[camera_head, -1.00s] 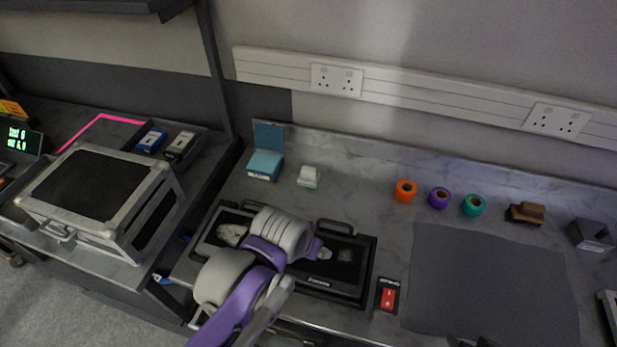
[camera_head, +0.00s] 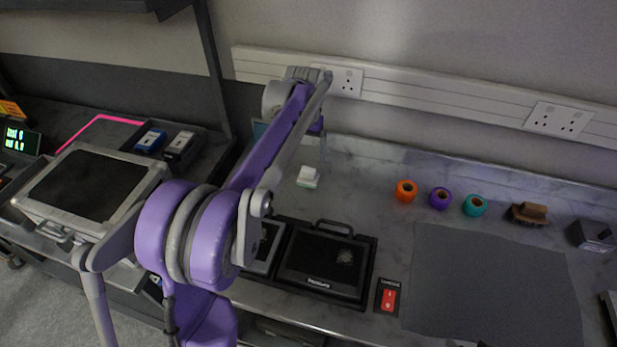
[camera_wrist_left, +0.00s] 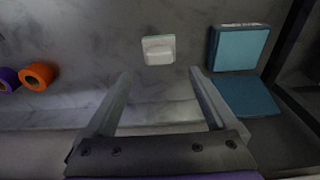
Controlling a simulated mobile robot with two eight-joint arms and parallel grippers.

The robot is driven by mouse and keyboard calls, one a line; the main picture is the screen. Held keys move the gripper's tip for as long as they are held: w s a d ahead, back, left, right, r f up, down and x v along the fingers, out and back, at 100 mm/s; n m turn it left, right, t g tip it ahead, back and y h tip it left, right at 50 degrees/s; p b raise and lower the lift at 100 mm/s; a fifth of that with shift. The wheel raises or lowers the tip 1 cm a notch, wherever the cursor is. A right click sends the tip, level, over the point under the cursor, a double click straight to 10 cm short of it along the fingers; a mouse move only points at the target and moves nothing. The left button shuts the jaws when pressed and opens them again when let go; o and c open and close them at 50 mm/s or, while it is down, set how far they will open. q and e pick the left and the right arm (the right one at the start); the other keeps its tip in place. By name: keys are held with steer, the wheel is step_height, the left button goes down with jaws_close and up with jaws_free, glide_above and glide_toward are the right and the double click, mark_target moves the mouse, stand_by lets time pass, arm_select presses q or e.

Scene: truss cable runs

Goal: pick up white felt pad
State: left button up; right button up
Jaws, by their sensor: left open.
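The white felt pad (camera_head: 308,174) is a small white block with a pale green lower edge. It lies on the grey marbled worktop, right of the blue box, and shows whole in the head view. In the left wrist view the pad (camera_wrist_left: 158,49) lies just beyond the fingertips, roughly centred between them. My left gripper (camera_wrist_left: 160,74) is open and empty, with its two fingers apart. In the head view my left arm reaches up across the bench, and its gripper hangs behind the pad, towards the wall. My right gripper cannot be made out.
An open blue box (camera_wrist_left: 241,50) stands close beside the left gripper, mostly hidden in the head view. Orange (camera_head: 405,191), purple (camera_head: 440,198) and teal (camera_head: 474,205) rolls lie to the right. A black case (camera_head: 322,264) sits in front. The wall trunking (camera_head: 440,98) is behind.

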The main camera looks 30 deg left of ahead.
mark_target(308, 169)
arm_select(q)
steer(key=f, duration=0.6)
steer(key=w+f, duration=0.1)
steer(key=f, duration=0.1)
steer(key=shift+a+f, duration=0.1)
steer(key=shift+f, duration=0.3)
jaws_close()
step_height(308, 169, up, 10)
steer(key=shift+r, duration=0.1)
steer(key=c, duration=0.6)
jaws_free()
steer(key=shift+c, duration=0.2)
steer(key=c, duration=0.6)
steer(key=shift+c, duration=0.2)
